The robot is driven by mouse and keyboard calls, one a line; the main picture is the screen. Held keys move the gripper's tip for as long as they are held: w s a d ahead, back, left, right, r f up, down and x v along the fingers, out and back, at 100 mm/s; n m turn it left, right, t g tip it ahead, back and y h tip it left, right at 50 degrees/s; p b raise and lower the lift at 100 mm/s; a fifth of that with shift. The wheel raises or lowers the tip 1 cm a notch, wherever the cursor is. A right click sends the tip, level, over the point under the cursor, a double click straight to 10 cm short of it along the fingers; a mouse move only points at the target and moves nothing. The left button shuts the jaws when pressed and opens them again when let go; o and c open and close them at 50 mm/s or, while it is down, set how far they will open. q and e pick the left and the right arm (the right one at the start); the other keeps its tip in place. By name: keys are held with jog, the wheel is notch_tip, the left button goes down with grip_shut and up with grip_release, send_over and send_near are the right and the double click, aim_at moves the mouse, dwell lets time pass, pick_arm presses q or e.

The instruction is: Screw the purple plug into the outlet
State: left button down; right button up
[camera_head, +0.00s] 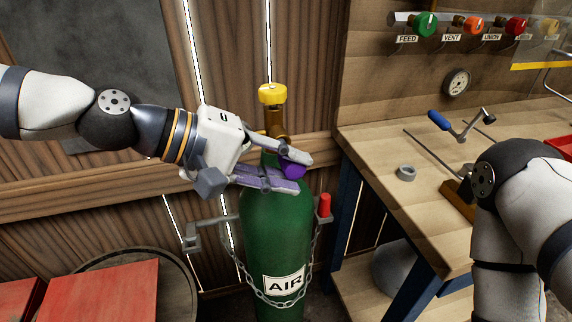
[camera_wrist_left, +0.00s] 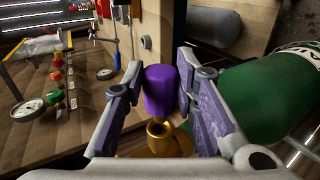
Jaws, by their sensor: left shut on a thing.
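The purple plug (camera_head: 292,169) is between the fingers of my left gripper (camera_head: 305,174), beside the brass valve (camera_head: 275,122) on top of the green air cylinder (camera_head: 275,225). In the left wrist view, the plug (camera_wrist_left: 160,90) sits between the two finger pads of the left gripper (camera_wrist_left: 160,80), which is shut on it. The brass outlet (camera_wrist_left: 158,131) shows just below the plug in that view, with its open bore visible. The plug looks apart from the outlet. My right gripper is not in view; only part of its arm shows.
A chain (camera_head: 262,296) and a bracket with a red handle (camera_head: 324,205) surround the cylinder. A yellow knob (camera_head: 271,94) tops the valve. A barrel (camera_head: 178,285) stands lower left.

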pick_arm(q)
jog(key=shift+w+a+b, duration=0.2)
jog(key=shift+w, duration=0.4)
jog(key=shift+w+a+b, duration=0.15)
jog(key=shift+w, duration=0.4)
jog(key=c, duration=1.2)
grip_release()
jog(key=shift+r, duration=0.1)
jog(key=v, duration=1.2)
